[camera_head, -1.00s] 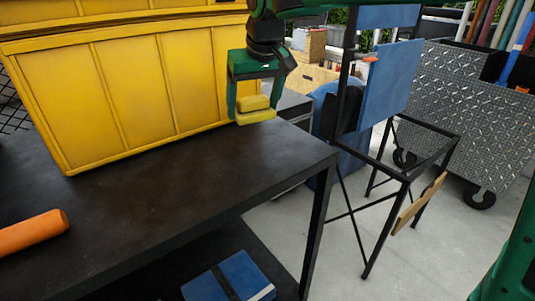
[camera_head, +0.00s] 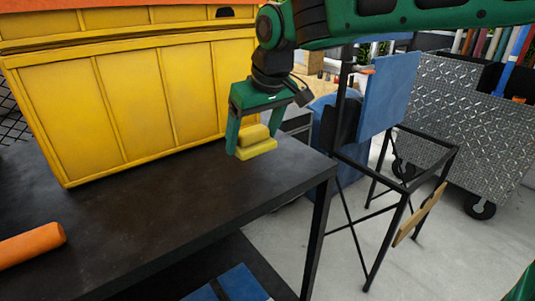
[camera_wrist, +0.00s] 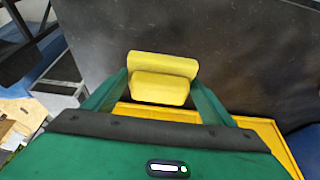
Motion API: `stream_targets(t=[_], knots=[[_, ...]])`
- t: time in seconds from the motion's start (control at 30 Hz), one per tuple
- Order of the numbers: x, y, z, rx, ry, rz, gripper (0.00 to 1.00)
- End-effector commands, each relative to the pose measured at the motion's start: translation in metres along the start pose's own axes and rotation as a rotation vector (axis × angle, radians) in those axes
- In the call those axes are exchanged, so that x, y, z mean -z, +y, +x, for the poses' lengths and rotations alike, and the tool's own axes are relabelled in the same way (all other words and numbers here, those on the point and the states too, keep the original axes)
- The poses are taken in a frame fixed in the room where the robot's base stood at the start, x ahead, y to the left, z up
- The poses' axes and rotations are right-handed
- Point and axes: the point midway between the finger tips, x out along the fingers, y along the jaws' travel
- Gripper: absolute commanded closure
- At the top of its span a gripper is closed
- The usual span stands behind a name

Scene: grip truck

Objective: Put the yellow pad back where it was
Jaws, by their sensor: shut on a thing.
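The yellow pad (camera_head: 256,149) is a small block with a raised, narrower part. My gripper (camera_head: 249,147) points down and is shut on the pad, near the right end of the dark table (camera_head: 170,205). The pad appears to be held above the table top; the exact gap is hard to tell. In the wrist view the yellow pad (camera_wrist: 163,66) sits between the two green fingers of my gripper (camera_wrist: 160,88), with the dark table top beyond it.
A large yellow bin (camera_head: 140,95) stands at the back of the table, close to my gripper. An orange cylinder (camera_head: 30,245) lies at the left. Blue items (camera_head: 240,283) lie on the lower shelf. A black-framed chair (camera_head: 395,175) stands right of the table. The table's middle is clear.

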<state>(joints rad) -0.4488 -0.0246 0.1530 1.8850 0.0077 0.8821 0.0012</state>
Motion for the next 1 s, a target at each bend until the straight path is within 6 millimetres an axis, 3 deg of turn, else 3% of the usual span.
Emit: stream_targets(t=[0.17,0.33,0.6,0.93,0.97,1.0], knots=[[-0.008,0.018,0.008,0.0,0.001,0.001,0.51],[-0.011,0.02,0.015,0.001,0.0,-0.001,0.51],[-0.024,0.02,0.046,0.0,0.0,0.0,0.51],[-0.025,0.02,0.048,0.0,0.001,0.0,0.51],[-0.025,0.02,0.048,0.0,0.001,0.0,0.18],[-0.024,0.02,0.048,0.0,0.001,0.0,0.08]])
